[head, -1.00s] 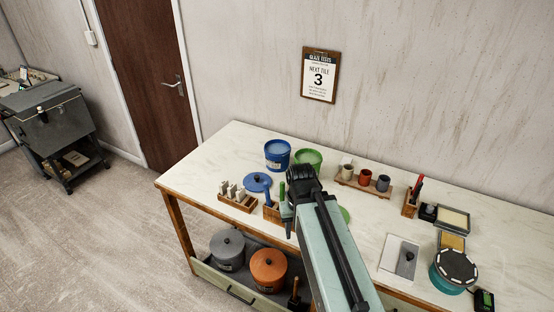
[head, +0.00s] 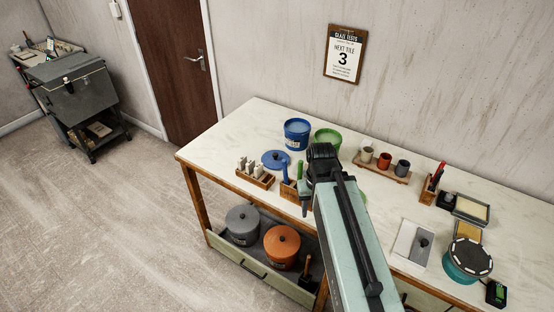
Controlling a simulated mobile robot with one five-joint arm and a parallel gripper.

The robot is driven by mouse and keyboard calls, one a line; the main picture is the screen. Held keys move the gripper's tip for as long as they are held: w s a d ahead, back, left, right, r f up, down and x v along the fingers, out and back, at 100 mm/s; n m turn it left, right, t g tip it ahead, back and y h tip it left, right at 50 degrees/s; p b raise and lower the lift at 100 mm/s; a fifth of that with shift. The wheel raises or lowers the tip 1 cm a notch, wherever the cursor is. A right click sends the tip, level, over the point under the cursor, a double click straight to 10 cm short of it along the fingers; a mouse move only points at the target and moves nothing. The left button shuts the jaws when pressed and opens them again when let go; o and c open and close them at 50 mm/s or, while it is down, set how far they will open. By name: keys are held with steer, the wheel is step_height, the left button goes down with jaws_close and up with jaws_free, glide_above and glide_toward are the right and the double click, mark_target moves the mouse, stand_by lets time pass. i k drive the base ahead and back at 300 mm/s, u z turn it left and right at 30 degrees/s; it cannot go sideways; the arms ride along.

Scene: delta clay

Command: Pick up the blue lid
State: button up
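The blue lid (head: 275,159) lies flat on the white table, knob up, in front of the open blue bucket (head: 297,134). It is behind the wooden rack of pale test tiles. My gripper (head: 305,207) is to the right of the lid and nearer to me, by the small wooden holder with blue and green handles. It points away from the camera, and my arm hides most of it. I cannot see its fingers clearly or whether they are open. Nothing blue like the lid shows in it.
A green bucket (head: 328,140) stands right of the blue one. The tile rack (head: 255,175) and tool holder (head: 290,190) stand near the front edge. Bare table lies left of the lid.

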mark_target(272, 159)
steer(key=u, duration=0.9)
steer(key=i, duration=0.85)
steer(key=u, duration=1.35)
